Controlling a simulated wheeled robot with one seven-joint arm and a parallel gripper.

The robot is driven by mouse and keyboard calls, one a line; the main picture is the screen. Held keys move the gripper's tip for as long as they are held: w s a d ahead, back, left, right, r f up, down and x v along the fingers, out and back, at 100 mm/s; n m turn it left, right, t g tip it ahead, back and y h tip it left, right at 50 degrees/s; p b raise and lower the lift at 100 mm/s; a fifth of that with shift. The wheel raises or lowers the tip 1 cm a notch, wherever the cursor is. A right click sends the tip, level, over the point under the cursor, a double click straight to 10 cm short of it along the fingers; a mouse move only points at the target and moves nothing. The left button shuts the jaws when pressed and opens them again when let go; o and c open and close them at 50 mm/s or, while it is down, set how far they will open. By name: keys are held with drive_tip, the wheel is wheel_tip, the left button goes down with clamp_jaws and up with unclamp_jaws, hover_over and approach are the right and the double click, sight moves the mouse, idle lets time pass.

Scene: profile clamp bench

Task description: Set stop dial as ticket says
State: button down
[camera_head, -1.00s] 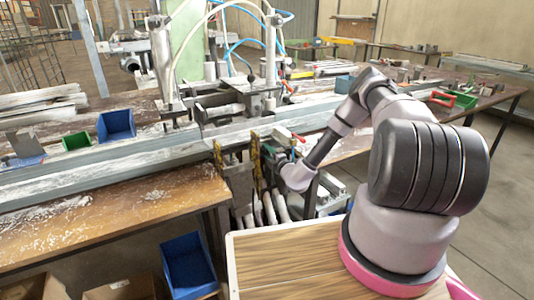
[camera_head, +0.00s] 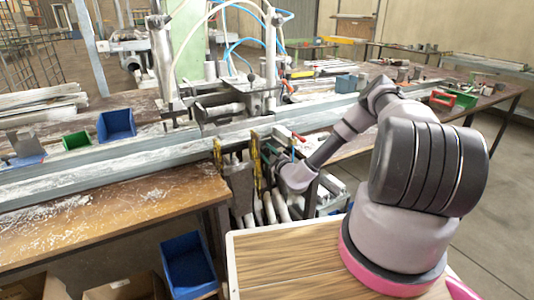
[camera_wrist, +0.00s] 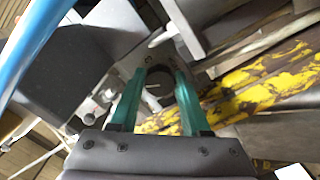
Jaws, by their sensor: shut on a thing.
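In the wrist view, a dark round dial (camera_wrist: 157,88) with a pale mark on its face sits on a grey metal plate (camera_wrist: 140,66). A small character is marked on the plate near it. My gripper (camera_wrist: 160,80) has its green fingers on either side of the dial and is shut on it. I cannot read the dial's setting. In the head view, my wrist reaches to the front of the clamp bench, and the dial cannot be made out there. No readable ticket shows in either view.
Yellow worn bars (camera_wrist: 270,80) lie close right of my fingers, and a dark block (camera_wrist: 75,65) stands at the left. In the head view, a long metal profile (camera_head: 100,165) crosses the bench. Blue (camera_head: 116,125) and green (camera_head: 76,140) bins stand at the left.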

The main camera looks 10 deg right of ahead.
drive_tip(key=shift+s+f, duration=0.1)
idle(0.3)
drive_tip(key=shift+c, duration=1.9)
unclamp_jaws()
drive_tip(key=shift+s, duration=0.1)
drive_tip(key=v, duration=1)
drive_tip(key=shift+s, duration=0.3)
drive_tip(key=shift+d, duration=0.15)
